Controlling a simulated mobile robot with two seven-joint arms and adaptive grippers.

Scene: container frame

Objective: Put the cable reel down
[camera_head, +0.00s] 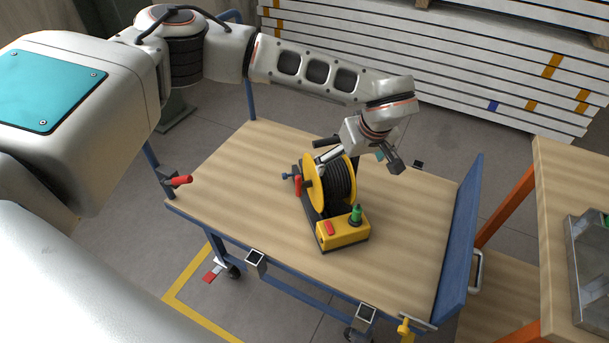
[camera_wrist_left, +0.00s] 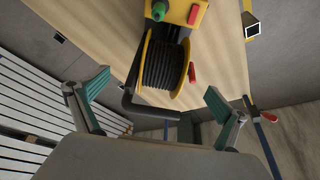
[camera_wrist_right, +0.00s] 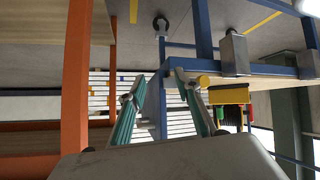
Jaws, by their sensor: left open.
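The cable reel (camera_head: 342,180) has a yellow drum wound with black cable and a yellow base box with a red switch and a green knob. It stands upright on the wooden top of the blue cart (camera_head: 230,180). My left gripper (camera_head: 364,158) is open at the reel's far side. In the left wrist view, the reel (camera_wrist_left: 166,65) and its black handle (camera_wrist_left: 150,112) show between the spread fingers, and neither finger visibly grips it. My right gripper (camera_wrist_right: 160,75) is seen only in its own wrist view, with its fingers apart and nothing between them.
The cart has a blue end panel (camera_head: 463,240) on the right and a red-handled clamp (camera_head: 180,181) at its left corner. An orange-framed bench (camera_head: 560,190) with a metal box (camera_head: 590,265) stands at right. White panels (camera_head: 430,60) are stacked behind. Bare cart top surrounds the reel.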

